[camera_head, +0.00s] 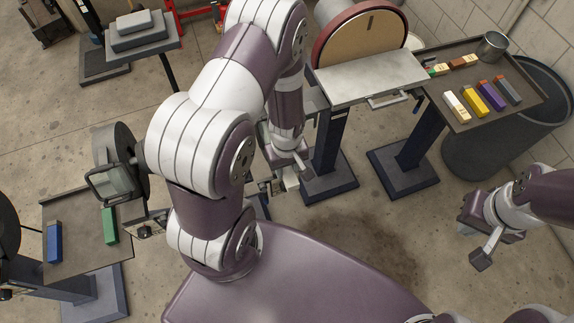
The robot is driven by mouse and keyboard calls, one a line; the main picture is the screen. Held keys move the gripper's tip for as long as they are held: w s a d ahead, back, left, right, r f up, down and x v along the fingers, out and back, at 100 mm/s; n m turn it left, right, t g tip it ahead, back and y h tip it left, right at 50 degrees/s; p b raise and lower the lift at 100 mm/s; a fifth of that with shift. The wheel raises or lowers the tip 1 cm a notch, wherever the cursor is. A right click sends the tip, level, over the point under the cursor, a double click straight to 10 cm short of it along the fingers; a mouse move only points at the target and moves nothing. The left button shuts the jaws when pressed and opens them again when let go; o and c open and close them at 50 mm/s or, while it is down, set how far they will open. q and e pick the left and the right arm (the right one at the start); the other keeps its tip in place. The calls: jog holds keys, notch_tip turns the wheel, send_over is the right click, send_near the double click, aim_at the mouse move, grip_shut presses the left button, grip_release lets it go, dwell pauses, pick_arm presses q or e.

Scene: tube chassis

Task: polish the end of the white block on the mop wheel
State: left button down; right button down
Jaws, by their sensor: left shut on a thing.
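My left gripper (287,163) hangs below the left arm in the middle of the view. It is shut on a small pale piece, the white block (291,180), mostly hidden by the fingers and arm. A dark round wheel (122,145) on a machine with a guard stands to the left of the arm; another dark wheel (6,228) is cut off at the left edge. I cannot tell which is the mop wheel. The held block is well apart from both. My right gripper (480,234) is at the right, open and empty over the floor.
A disc sander (362,42) with a pale table (370,80) stands at the back. A right tray (440,95) holds several coloured blocks and a metal cup (492,46). A left tray (82,225) carries a blue bar (54,243) and a green bar (110,226).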

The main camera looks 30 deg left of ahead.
pick_arm(q)
jog(key=shift+p, duration=0.55)
dwell(1.2)
jog(key=s+d+b, duration=0.2)
jog(key=s+d, duration=0.3)
jog(key=d, duration=0.1)
dwell(0.5)
jog(key=shift+s, duration=0.1)
